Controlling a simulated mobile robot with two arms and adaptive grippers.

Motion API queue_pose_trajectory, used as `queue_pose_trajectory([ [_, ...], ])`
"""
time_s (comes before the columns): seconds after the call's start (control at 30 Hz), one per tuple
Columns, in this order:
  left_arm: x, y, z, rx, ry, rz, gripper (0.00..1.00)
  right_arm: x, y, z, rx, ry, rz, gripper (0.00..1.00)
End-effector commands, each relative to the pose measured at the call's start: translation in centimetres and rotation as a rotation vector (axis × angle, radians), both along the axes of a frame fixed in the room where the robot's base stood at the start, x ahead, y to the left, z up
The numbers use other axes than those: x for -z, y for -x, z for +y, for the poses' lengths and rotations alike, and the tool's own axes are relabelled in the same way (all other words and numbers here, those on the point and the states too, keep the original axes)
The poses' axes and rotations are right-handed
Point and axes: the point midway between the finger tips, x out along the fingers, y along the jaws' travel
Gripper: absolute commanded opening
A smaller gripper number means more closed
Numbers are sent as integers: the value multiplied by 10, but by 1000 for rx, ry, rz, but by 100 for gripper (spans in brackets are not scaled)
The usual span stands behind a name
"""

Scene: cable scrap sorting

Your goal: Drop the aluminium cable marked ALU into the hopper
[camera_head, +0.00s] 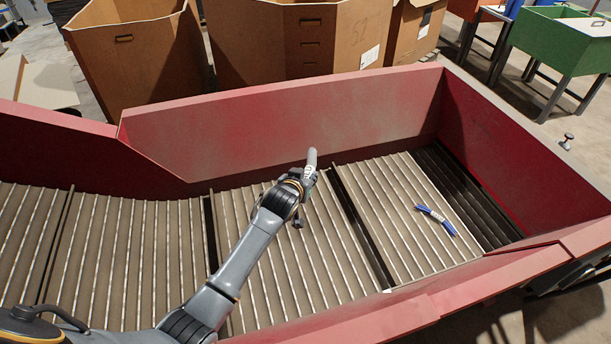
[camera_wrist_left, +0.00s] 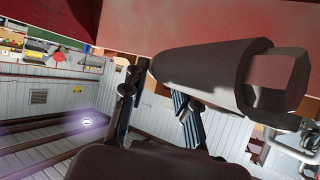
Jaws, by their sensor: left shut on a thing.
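A short, thick grey cable piece (camera_head: 311,161) with a white marked band stands nearly upright in my left gripper (camera_head: 304,178). The marking is too small to read surely. The gripper is shut on it, above the slatted bed. In the left wrist view, the cable (camera_wrist_left: 205,70) appears large and dark, with its end towards the right; the gripper (camera_wrist_left: 160,105) shows below and beside it. My right gripper is not in view.
A blue cable piece with a pale band (camera_head: 436,219) lies on the slats at the right. Darker slats (camera_head: 465,190) are at the hopper's right end. Brown bins (camera_head: 300,45) stand behind the back wall. A green bin (camera_head: 565,45) stands at the far right.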

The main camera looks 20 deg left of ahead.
Motion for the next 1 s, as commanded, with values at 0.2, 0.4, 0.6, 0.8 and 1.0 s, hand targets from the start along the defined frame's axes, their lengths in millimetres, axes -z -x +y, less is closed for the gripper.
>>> queue_pose_trajectory([
  [0.2,-1,0,0,0,0,-2,55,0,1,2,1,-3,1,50],
  [0.4,1,1,0,0,0,2,55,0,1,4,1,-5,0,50],
  [0.6,-4,9,0,0,0,2,55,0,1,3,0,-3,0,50],
  [0.8,-19,37,0,1,0,0,55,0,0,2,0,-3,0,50],
  [1.0,-39,71,0,0,1,-1,55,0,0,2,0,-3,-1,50],
])
